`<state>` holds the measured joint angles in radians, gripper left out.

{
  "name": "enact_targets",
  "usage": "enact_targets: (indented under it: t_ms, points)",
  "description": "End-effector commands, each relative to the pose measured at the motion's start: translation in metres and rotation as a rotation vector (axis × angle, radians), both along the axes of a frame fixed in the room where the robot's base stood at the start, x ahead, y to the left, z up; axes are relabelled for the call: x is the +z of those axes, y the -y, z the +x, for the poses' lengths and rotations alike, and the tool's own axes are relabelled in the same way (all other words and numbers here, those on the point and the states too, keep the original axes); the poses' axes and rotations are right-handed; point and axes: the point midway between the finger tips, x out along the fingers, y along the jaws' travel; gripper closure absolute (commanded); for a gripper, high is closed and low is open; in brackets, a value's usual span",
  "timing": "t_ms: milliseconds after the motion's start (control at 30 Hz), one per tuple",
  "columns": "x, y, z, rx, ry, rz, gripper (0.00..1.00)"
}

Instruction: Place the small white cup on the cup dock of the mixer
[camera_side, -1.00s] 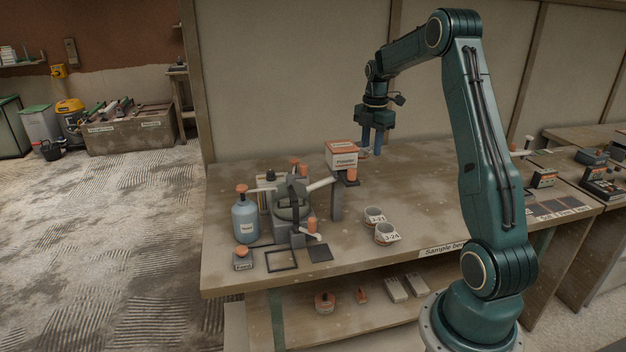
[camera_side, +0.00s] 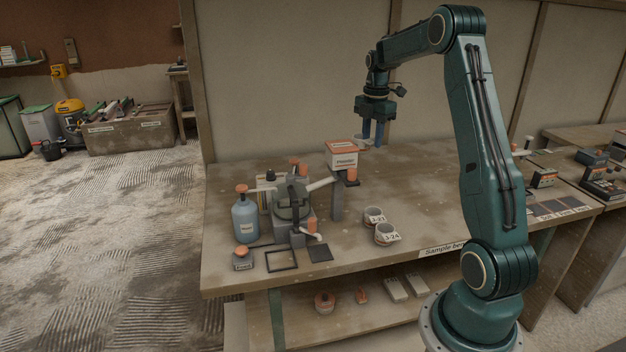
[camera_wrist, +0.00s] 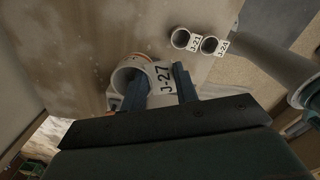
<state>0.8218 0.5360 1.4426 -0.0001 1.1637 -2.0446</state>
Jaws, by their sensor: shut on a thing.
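My gripper (camera_side: 373,140) is shut on a small white cup (camera_side: 361,141), held above the bench behind the box labelled Plaster. In the wrist view the cup (camera_wrist: 127,73) sits at the blue fingers, and its tag reads J-27. Its inside is too dark to make out. The mixer (camera_side: 291,212), a grey machine with a dark round bowl, stands on the left of the bench, well left of the cup and lower. I cannot tell which part is its cup dock.
Two more white cups, J-21 (camera_side: 373,217) and J-24 (camera_side: 386,234), stand near the bench's front. The Plaster box (camera_side: 341,158) tops a grey post between gripper and mixer. A blue bottle (camera_side: 245,219) stands left of the mixer. The bench top right of the post is mostly clear.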

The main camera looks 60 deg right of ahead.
Motion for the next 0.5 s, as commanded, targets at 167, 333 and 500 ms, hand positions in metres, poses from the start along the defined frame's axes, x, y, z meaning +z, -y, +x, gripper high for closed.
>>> enact_targets:
  t_ms: [167, 333, 500]
  points:
    - [0.024, 0.001, 0.000, 0.000, 0.004, -0.005, 0.95]
    - [0.058, 0.001, 0.000, 0.000, 0.005, -0.005, 0.95]
    - [0.084, 0.000, 0.000, 0.000, 0.004, -0.004, 0.95]
